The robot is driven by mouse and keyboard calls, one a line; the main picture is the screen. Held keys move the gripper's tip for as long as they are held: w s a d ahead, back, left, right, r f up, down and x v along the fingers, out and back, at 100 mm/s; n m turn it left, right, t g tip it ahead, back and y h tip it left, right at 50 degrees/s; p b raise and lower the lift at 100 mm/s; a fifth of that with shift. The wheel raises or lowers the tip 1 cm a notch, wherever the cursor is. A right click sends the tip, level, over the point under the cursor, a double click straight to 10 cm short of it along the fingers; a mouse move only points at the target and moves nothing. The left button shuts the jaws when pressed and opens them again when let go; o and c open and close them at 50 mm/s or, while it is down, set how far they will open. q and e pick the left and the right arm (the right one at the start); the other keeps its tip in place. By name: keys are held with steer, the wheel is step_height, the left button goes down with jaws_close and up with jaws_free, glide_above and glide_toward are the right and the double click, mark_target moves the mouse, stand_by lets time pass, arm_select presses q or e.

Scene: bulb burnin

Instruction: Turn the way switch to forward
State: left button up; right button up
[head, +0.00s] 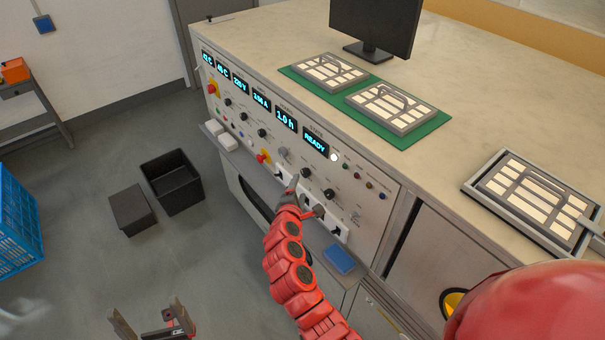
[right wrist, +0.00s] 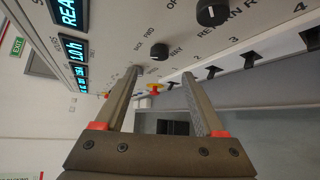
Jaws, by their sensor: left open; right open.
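The way switch (right wrist: 160,52) is a small round black knob on the sloped panel, between the labels BACK, FWD and WAY in the right wrist view. Which label its pointer faces is too small to tell. In the head view it seems to be the knob (head: 305,172) just above my right gripper. My right gripper (right wrist: 162,74) is open and empty, its fingertips close to the panel on either side below the knob; contact cannot be told. It also shows in the head view (head: 304,201). My left gripper (head: 150,322) is open and empty over the floor.
Another black knob (right wrist: 211,12) labelled RETURN is beside the way switch. A row of black slot switches (right wrist: 212,71) runs below. A red-and-yellow stop button (head: 263,157) is left of the gripper. A blue item (head: 339,259) lies on the ledge. Black bins (head: 172,180) stand on the floor.

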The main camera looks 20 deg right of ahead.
mark_target(304, 175)
steer(key=x, duration=0.8)
steer(key=shift+w+p, duration=0.1)
steer(key=shift+p, duration=0.2)
steer(key=shift+c, duration=0.2)
jaws_close()
